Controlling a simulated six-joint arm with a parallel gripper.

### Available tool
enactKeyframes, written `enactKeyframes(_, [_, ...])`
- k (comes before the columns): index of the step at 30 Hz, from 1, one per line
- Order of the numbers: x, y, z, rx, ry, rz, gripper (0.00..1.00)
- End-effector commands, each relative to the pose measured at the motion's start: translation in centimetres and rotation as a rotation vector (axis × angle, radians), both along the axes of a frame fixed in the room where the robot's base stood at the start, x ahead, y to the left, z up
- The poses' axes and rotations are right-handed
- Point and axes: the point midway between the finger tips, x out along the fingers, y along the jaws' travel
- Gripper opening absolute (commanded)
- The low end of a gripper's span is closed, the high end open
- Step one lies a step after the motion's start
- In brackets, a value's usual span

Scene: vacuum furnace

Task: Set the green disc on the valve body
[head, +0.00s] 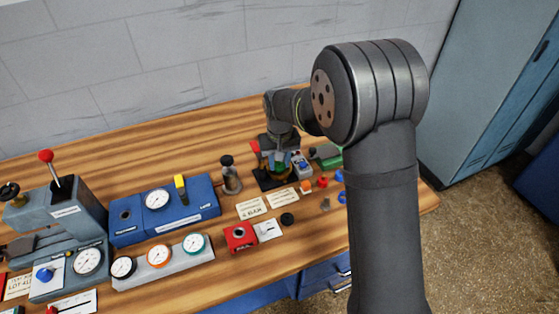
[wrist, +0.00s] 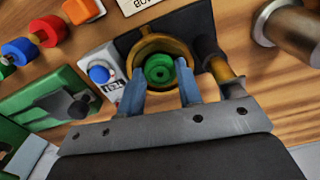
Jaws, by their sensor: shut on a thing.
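The valve body (wrist: 137,53) shows as a brass-coloured round rim around the disc in the wrist view, on a dark base. The disc appears within the rim's outline; I cannot tell whether it touches the seat. In the head view my gripper (head: 279,155) points down over the dark base (head: 264,181), with a bit of green below the fingers. My arm and fingers hide most of the valve body there.
Beside the valve body stand a blue button box (wrist: 99,74), a dark post with a brass part (wrist: 213,55) and a metal cylinder (wrist: 291,27). A green block (wrist: 45,103) and coloured knobs (wrist: 48,30) lie left in the wrist view. Blue gauge box (head: 165,210) stands further left.

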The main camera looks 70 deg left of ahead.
Motion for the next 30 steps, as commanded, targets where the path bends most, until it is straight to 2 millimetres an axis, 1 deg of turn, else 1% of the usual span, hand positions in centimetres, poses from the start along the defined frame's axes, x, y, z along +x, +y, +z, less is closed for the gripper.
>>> enactKeyframes(4, [-0.01,-0.05,-0.2,-0.002,0.0,0.0,0.11])
enactKeyframes(5, [-0.02,-0.05,-0.2,-0.002,0.0,0.0,0.38])
enactKeyframes(6, [-0.01,-0.06,-0.21,-0.002,0.0,0.0,0.46])
enactKeyframes(8, [0.02,-0.06,-0.23,-0.003,0.0,0.0,0.58])
enactKeyframes(21, [0.34,-0.17,-0.35,-0.005,-0.003,-0.003,0.58])
enactKeyframes(22, [0.35,-0.18,-0.36,-0.005,-0.003,-0.003,0.46])
enactKeyframes(23, [0.36,-0.18,-0.37,-0.005,-0.003,-0.003,0.47])
enactKeyframes(25, [0.35,-0.2,-0.39,-0.006,-0.003,-0.003,0.45])
enactKeyframes(30, [0.29,-0.21,-0.41,-0.007,-0.003,-0.002,0.45])
